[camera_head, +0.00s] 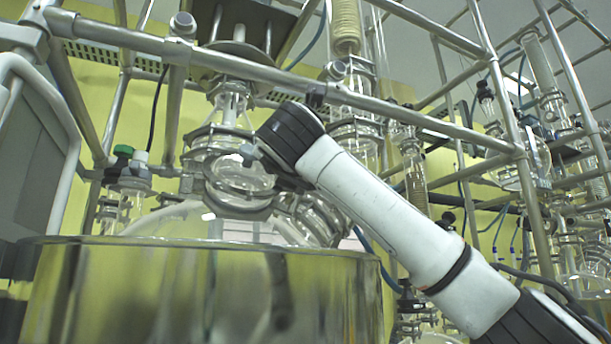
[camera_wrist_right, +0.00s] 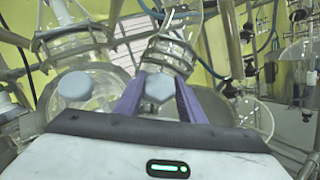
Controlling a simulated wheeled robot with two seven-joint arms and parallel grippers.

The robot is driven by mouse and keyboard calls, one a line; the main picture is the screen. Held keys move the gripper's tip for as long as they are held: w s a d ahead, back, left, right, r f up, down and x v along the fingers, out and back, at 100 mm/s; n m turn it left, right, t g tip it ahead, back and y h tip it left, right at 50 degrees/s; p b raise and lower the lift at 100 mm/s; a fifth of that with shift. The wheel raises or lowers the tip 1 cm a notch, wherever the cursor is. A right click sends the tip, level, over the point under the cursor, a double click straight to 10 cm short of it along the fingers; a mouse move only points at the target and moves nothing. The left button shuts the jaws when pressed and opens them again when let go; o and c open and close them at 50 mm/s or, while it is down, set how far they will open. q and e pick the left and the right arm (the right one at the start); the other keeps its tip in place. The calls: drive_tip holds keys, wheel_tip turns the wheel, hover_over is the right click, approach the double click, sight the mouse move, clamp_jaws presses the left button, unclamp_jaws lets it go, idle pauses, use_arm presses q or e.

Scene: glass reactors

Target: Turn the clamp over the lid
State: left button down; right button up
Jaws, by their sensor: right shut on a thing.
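My right arm comes in from the right in the head view. Its black wrist is beside the glass neck of the reactor vessel (camera_head: 170,222). In the wrist view my right gripper (camera_wrist_right: 158,101) has its two purple fingers on either side of a grey knob (camera_wrist_right: 158,87), shut on it. I take this knob to be part of the clamp. A second grey knob (camera_wrist_right: 75,88) is to its left, free of the fingers. Metal ring clamps (camera_head: 218,132) surround the glass neck. The lid's edge cannot be clearly told from the glass. My left gripper is not in view.
A horizontal metal rail (camera_head: 270,72) crosses above the neck, close to my wrist. The large cylindrical vessel jacket (camera_head: 190,290) fills the lower left. A green-capped fitting (camera_head: 123,151) stands left of the neck. More frames and glassware crowd the right.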

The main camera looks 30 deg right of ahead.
drive_tip(key=shift+w+f, duration=0.1)
drive_tip(key=shift+f, duration=0.1)
drive_tip(key=o, duration=1)
drive_tip(key=shift+o, duration=0.2)
drive_tip(key=shift+s+a, duration=0.25)
drive_tip(key=shift+s, duration=0.15)
use_arm(q)
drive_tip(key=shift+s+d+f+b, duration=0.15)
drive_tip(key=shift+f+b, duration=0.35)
drive_tip(key=shift+b, duration=0.5)
use_arm(e)
drive_tip(key=v, duration=0.9)
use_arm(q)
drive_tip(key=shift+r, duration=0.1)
use_arm(e)
drive_tip(key=shift+s+a, duration=0.1)
drive_tip(key=shift+s, duration=0.05)
